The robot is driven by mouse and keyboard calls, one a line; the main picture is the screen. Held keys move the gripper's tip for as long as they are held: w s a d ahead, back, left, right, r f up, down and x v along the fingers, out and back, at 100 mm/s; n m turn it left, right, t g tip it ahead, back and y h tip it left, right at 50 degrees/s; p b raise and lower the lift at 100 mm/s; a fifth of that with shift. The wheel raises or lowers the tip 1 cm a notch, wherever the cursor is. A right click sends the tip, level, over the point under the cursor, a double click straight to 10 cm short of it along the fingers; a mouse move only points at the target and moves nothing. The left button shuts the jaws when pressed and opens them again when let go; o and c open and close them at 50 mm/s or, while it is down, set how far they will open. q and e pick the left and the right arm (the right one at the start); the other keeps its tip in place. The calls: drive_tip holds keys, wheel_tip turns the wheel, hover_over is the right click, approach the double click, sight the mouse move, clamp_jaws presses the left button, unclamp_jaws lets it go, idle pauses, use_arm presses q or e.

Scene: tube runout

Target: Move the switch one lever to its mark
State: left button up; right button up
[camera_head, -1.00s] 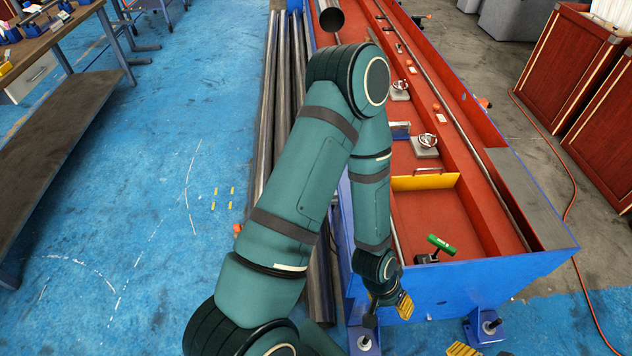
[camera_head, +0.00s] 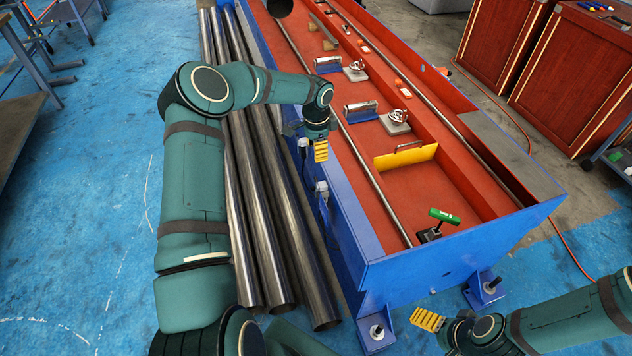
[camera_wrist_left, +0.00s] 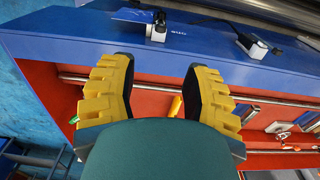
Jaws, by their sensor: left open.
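Two small grey-and-black switches sit on the outer left side of the blue trough. In the head view the nearer switch (camera_head: 321,188) is below my left gripper (camera_head: 320,150), and the farther switch (camera_head: 303,145) is just left of it. The left wrist view shows both switches, one (camera_wrist_left: 157,27) ahead of my fingers beside a blue plate, the other (camera_wrist_left: 252,46) to the right. I cannot tell which is switch one, and its mark is not readable. My left gripper (camera_wrist_left: 160,82) is open and empty, apart from both. My right gripper (camera_head: 427,319) is at the lower right, its opening unclear.
The trough (camera_head: 410,255) has a red inside with a yellow plate (camera_head: 405,158), a green-handled part (camera_head: 443,217) and metal blocks. Long steel tubes (camera_head: 255,200) lie along its left side, under my left arm.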

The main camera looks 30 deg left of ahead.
sight(317, 179)
use_arm(q)
wheel_tip(317, 179, down, 14)
drive_tip(key=shift+r+b, duration=0.2)
drive_tip(key=shift+b, duration=0.95)
clamp_jaws()
